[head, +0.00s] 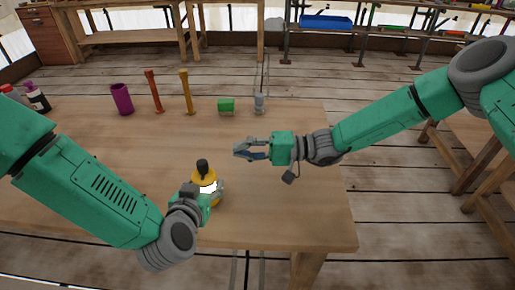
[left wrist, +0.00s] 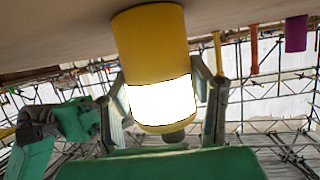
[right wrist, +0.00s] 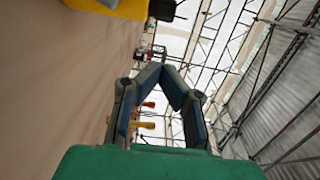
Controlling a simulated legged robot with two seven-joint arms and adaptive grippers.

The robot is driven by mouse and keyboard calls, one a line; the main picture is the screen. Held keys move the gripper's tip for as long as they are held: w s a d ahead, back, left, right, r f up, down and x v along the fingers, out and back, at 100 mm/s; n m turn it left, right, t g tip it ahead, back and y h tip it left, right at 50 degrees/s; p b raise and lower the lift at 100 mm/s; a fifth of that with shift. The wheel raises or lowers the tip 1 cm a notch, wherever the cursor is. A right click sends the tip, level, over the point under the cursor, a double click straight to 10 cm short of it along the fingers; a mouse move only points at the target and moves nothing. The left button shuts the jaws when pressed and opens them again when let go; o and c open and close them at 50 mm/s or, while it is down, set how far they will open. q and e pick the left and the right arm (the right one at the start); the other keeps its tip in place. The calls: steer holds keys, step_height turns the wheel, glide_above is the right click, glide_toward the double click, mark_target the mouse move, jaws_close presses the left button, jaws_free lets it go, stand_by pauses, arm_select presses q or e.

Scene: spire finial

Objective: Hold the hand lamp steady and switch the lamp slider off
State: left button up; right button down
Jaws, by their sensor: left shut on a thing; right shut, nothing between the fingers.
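The hand lamp (head: 204,177) stands upright near the table's front, with a yellow body, a bright white band and a black top. My left gripper (head: 207,190) is shut around its body. In the left wrist view the lamp (left wrist: 150,40) sits between both fingers, its white band glowing. I cannot make out the slider clearly. My right gripper (head: 238,152) is shut and empty, to the right of and beyond the lamp, apart from it. In the right wrist view its fingertips (right wrist: 173,68) meet, and part of the lamp (right wrist: 125,8) shows at the top left.
On the wooden table (head: 300,205), a purple cup (head: 121,98), an orange post (head: 154,92), a yellow post (head: 187,92), a green block (head: 226,107) and a grey item (head: 259,103) stand towards the back. Bottles (head: 37,97) stand at far left. The table's right side is clear.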

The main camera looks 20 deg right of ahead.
arm_select(q)
steer(key=shift+a, duration=0.1)
arm_select(e)
steer(key=s+a, duration=0.1)
steer(key=a, duration=0.5)
steer(key=shift+s+a, duration=0.15)
steer(key=shift+s, duration=0.1)
steer(key=shift+s+a, duration=0.15)
steer(key=shift+s, duration=0.55)
steer(key=shift+s+a, duration=0.15)
steer(key=shift+s, duration=0.5)
steer(key=w+d, duration=0.3)
steer(key=d, duration=0.1)
glide_toward(206, 167)
steer(key=d, duration=0.1)
steer(key=w+d, duration=0.1)
steer(key=d, duration=0.3)
steer(key=shift+w+d, duration=0.15)
steer(key=shift+w, duration=0.25)
